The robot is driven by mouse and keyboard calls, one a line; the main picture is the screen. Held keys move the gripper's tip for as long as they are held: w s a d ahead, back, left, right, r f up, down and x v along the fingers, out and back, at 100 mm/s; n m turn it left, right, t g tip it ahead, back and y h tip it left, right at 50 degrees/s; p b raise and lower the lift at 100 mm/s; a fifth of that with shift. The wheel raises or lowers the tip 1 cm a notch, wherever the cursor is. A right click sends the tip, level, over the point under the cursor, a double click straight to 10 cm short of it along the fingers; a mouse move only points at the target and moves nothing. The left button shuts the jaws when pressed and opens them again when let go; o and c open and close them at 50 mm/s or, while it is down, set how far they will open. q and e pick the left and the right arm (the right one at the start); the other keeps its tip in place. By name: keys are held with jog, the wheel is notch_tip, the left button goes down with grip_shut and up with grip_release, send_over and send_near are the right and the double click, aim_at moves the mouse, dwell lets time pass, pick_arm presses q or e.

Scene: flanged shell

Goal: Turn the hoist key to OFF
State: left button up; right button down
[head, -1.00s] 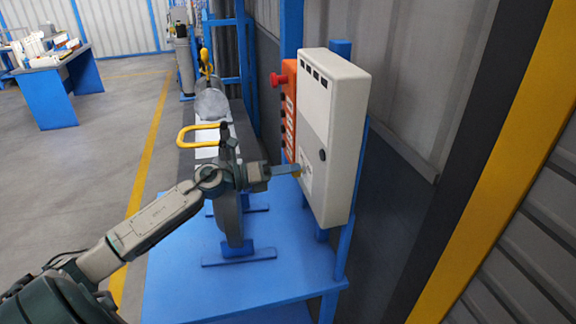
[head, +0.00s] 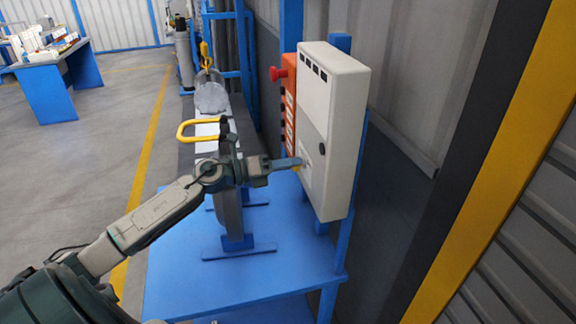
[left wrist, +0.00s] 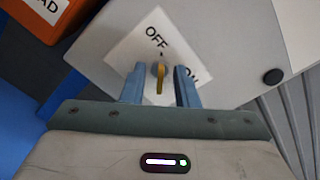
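The hoist key is a yellow bar on a round knob (left wrist: 159,76), on a white label plate (left wrist: 138,46) marked OFF above and ON to its right. The plate is on the front of the pale control box (head: 333,130). My left gripper (head: 301,162) is at the lower left of the box front. In the left wrist view its two blue fingers (left wrist: 160,68) stand apart on either side of the key, with a visible gap on each side. The key's long end points down in that view, away from OFF. My right gripper is not in view.
An orange box (head: 289,110) with a red button (head: 277,73) is left of the control box. A blue table (head: 235,285) lies below. A yellow handle (head: 200,130) and grey round parts stand behind my left gripper. A grey wall is at right.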

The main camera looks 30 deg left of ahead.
pick_arm(q)
jog(key=shift+r, duration=0.15)
jog(key=shift+r+b, duration=0.35)
jog(key=shift+b, duration=0.05)
jog(key=shift+s+d+r+b, duration=0.1)
jog(key=shift+s+r+b, duration=0.05)
jog(key=shift+r+b, duration=0.35)
jog(key=shift+s+r+b, duration=0.1)
jog(key=shift+r+b, duration=0.15)
jog(key=shift+r, duration=0.35)
jog(key=s+d, duration=0.1)
jog(key=s+d+b, duration=0.1)
jog(key=s, duration=0.2)
jog(key=shift+s+d+r+b, duration=0.2)
jog(key=shift+s+d+b, duration=0.05)
jog(key=shift+d+b, duration=0.15)
jog(key=s+d+r+p, duration=0.1)
jog(key=s+d+p, duration=0.4)
jog(key=s+p, duration=0.3)
jog(key=p, duration=0.3)
jog(key=shift+s+d+r, duration=0.2)
jog(key=shift+s+d, duration=0.05)
jog(key=shift+s, duration=0.1)
